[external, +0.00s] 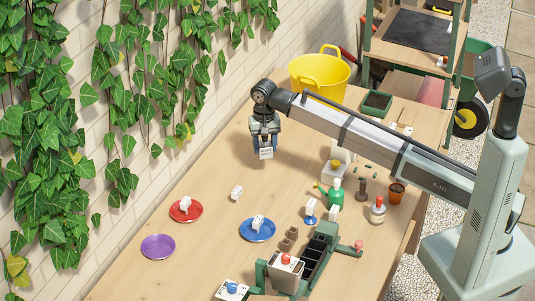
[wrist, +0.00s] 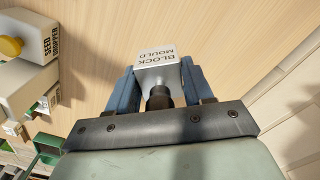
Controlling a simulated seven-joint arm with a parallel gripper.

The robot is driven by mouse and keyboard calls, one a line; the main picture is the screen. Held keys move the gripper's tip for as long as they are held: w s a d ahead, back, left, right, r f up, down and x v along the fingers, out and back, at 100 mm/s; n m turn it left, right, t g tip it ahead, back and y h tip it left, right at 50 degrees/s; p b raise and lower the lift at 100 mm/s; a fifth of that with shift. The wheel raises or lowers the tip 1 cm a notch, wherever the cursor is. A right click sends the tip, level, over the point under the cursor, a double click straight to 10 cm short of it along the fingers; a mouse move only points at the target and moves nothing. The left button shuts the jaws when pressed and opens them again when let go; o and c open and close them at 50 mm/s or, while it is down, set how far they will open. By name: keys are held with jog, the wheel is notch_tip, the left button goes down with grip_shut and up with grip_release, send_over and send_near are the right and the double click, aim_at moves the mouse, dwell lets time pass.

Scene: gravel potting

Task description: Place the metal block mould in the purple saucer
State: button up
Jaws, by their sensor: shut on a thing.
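My gripper (external: 265,144) is shut on the metal block mould (external: 266,153), which hangs above the far part of the table. In the wrist view the block mould (wrist: 156,70) sits between the two blue fingers, with its label "BLOCK MOULD" readable and a dark round stem below it. The purple saucer (external: 158,246) lies at the left front of the table and looks empty. It is well apart from my gripper and is not in the wrist view.
A red saucer (external: 196,214) and a blue saucer (external: 246,236) hold white labelled items. A yellow tub (external: 319,72) stands at the back. A green watering can (external: 333,193) and other tools crowd the right. The ivy-covered wall borders the left.

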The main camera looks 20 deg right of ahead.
jog(key=s+a+n, duration=0.3)
jog(key=s+a, duration=0.9)
jog(key=a, duration=0.5)
jog(key=s+a+n, duration=0.3)
jog(key=s+a, duration=0.8)
jog(key=a, duration=0.6)
jog(key=r+n, duration=0.1)
jog(key=n, duration=0.2)
send_over(159, 250)
jog(key=shift+n, duration=0.9)
jog(key=shift+w+f, duration=0.1)
jog(key=shift+f, duration=4.7)
jog(key=shift+f, duration=0.1)
jog(key=o, duration=1.2)
notch_tip(159, 250, up, 12)
jog(key=shift+r, duration=0.1)
